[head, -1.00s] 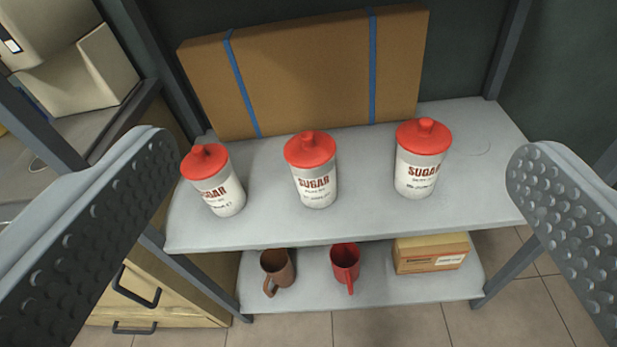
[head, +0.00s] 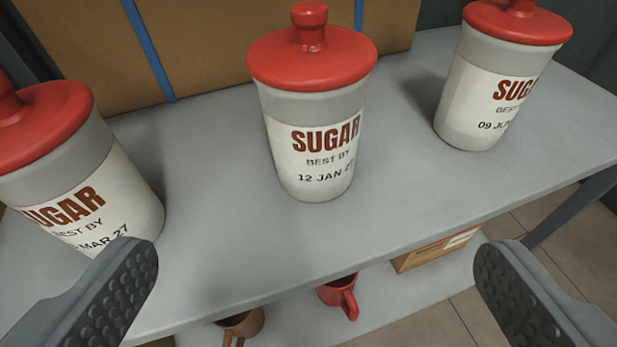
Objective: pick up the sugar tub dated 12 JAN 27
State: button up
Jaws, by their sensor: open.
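The middle sugar tub (head: 312,135) is white and grey with a red knobbed lid, and its label reads SUGAR, BEST BY 12 JAN 27. It stands upright on the grey shelf (head: 215,220). A similar tub (head: 75,170) stands at the left, its label partly cut off but showing MAR 27. A third tub (head: 495,85) stands at the right, with 09 and part of a month readable. My gripper (head: 315,270) is open and empty. Its fingers are spread wide on either side of the middle tub in the picture, nearer to me; the left finger overlaps the left tub's lower edge.
A cardboard box (head: 250,30) with blue straps stands behind the tubs. On the lower shelf are a brown mug (head: 240,325), a red mug (head: 340,297) and a small carton (head: 435,248). Bare shelf lies between the tubs.

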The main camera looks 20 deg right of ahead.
aim_at(313, 148)
jog(key=x, duration=1.2)
jog(key=shift+w+f, duration=0.2)
jog(key=shift+f, duration=0.25)
jog(key=shift+f+x, duration=0.1)
jog(key=shift+x, duration=1.2)
jog(key=shift+f+x, duration=0.15)
jog(key=shift+x, duration=1.15)
jog(key=shift+s+a, duration=0.1)
jog(key=c, duration=1.4)
